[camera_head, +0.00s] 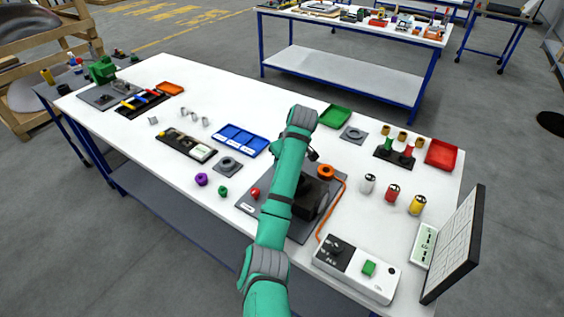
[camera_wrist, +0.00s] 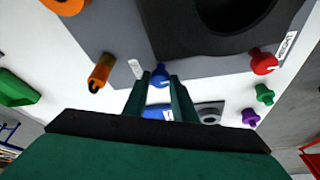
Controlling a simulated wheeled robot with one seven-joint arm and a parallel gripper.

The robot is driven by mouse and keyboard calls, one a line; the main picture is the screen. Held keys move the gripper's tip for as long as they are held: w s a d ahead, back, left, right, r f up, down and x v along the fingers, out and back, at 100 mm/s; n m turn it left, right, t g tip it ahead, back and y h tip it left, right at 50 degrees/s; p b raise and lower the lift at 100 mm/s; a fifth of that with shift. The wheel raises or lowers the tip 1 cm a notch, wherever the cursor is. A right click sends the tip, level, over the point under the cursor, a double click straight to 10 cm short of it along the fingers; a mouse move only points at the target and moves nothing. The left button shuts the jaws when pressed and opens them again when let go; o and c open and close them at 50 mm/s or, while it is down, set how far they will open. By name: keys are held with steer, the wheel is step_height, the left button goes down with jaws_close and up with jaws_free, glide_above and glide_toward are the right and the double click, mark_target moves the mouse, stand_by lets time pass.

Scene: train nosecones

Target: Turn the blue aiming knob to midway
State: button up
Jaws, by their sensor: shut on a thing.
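The blue aiming knob (camera_wrist: 160,74) is in the wrist view, on the edge of a grey plate (camera_wrist: 205,67). It has a pale mark on its top. My gripper (camera_wrist: 160,82) is shut on the knob, with one green finger on each side of it. In the head view my arm covers the blue knob and my gripper. A black device (camera_head: 312,199) stands on the grey plate (camera_head: 299,232) there, partly behind my arm. A red knob (camera_head: 255,192) is at the plate's left side, and it also shows in the wrist view (camera_wrist: 264,62).
A blue tray (camera_head: 241,140) lies beyond the plate. Purple (camera_head: 201,179) and green (camera_head: 223,190) knobs lie loose to the left. An orange ring (camera_head: 326,171) with a cable, several small cans, and a white control box (camera_head: 356,270) are on the right.

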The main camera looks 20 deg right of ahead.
steer(key=o, duration=1)
steer(key=v, duration=1)
steer(key=shift+s+r, duration=0.15)
steer(key=shift+r, duration=0.2)
